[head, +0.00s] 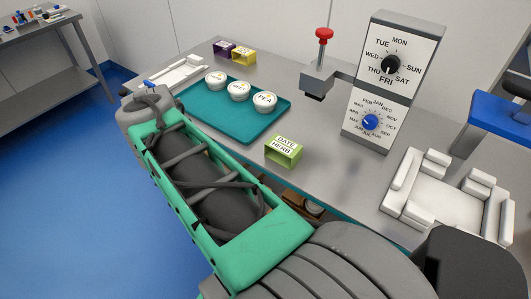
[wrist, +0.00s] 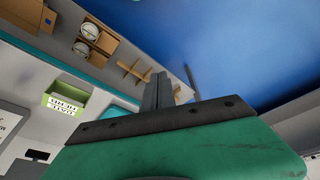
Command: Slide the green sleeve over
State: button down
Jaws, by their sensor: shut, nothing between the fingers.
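The green sleeve (head: 283,150), light green with a white top lettered "DATE HERB", sits on the grey table in front of the dial stand. In the wrist view the sleeve (wrist: 66,104) shows at the left, its lettering upside down. My gripper (wrist: 159,90) is shut and empty in the wrist view, apart from the sleeve. I cannot make out its fingers in the head view. Three white lidded tubs (head: 239,91) stand on a teal tray (head: 204,122) left of the sleeve; the nearest reads "PEA".
A purple sleeve (head: 222,48) and a yellow sleeve (head: 243,54) stand at the back. A red-knobbed press (head: 320,75) and dial stand (head: 382,85) rise behind the green sleeve. A white fixture (head: 445,195) lies right. Brown carriers (wrist: 98,42), one with white tubs, show below the tabletop.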

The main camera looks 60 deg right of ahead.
aim_at(283, 151)
jog(key=s+d+r+m+g+h+b, duration=0.1)
jog(key=s+d+r+m+g, duration=0.15)
jog(key=s+d+m, duration=1)
jog(key=shift+n, duration=0.75)
jog(key=d+f, duration=0.2)
jog(key=f, duration=0.1)
jog(key=s+d+f, duration=0.1)
jog(key=d+f, duration=0.2)
jog(key=s+d+f, duration=0.1)
jog(key=d+f, duration=0.1)
jog(key=f, duration=0.1)
jog(key=shift+d, duration=0.25)
jog(key=shift+s+d+f, duration=0.1)
jog(key=shift+d, duration=0.3)
jog(key=shift+d, duration=0.1)
